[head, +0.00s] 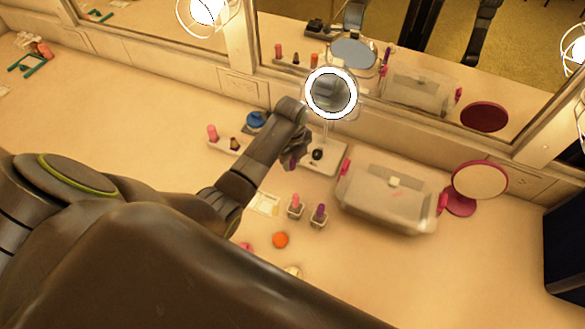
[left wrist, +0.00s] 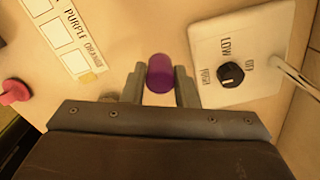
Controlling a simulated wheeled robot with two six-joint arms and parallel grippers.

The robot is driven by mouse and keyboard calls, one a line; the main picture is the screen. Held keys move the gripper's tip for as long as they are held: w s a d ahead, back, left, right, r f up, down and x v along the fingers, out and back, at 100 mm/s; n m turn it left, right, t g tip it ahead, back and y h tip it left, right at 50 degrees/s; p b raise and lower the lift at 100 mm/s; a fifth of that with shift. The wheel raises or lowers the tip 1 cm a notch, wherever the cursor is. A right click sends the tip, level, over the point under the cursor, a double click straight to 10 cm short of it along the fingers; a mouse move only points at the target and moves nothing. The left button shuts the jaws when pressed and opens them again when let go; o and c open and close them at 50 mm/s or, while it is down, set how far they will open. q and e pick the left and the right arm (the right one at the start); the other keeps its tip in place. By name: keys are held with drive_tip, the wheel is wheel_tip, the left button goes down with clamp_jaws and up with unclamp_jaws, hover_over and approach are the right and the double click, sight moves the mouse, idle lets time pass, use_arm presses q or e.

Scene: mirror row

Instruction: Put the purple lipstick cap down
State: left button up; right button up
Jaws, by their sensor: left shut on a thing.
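The purple lipstick cap (left wrist: 160,74) sits between the two fingers of my left gripper (left wrist: 160,84) in the left wrist view. The fingers are shut on it. In the head view the left gripper (head: 293,157) is left of the ring-light mirror's pale base (head: 322,160), mostly hidden by its own wrist. I cannot tell whether the cap touches the counter. A printed strip (left wrist: 62,30) with the words PURPLE and ORANGE lies left of the cap in the wrist view. A purple lipstick (head: 320,213) stands uncapped in a small holder. My right gripper is not in view.
An orange cap (head: 280,240) lies in front. The base has a black dial (left wrist: 231,74). The counter's left is mostly clear.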

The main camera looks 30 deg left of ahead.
sight(292, 176)
use_arm(q)
wheel_tip(292, 176, down, 4)
drive_tip(key=shift+d+r, duration=0.1)
drive_tip(key=shift+f, duration=0.3)
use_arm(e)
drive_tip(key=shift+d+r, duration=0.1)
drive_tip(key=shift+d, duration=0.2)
use_arm(q)
drive_tip(key=shift+f, duration=0.1)
drive_tip(key=o, duration=0.9)
drive_tip(key=shift+o, duration=0.2)
drive_tip(key=shift+r, duration=0.2)
wheel_tip(292, 176, up, 12)
drive_tip(key=shift+f, duration=0.1)
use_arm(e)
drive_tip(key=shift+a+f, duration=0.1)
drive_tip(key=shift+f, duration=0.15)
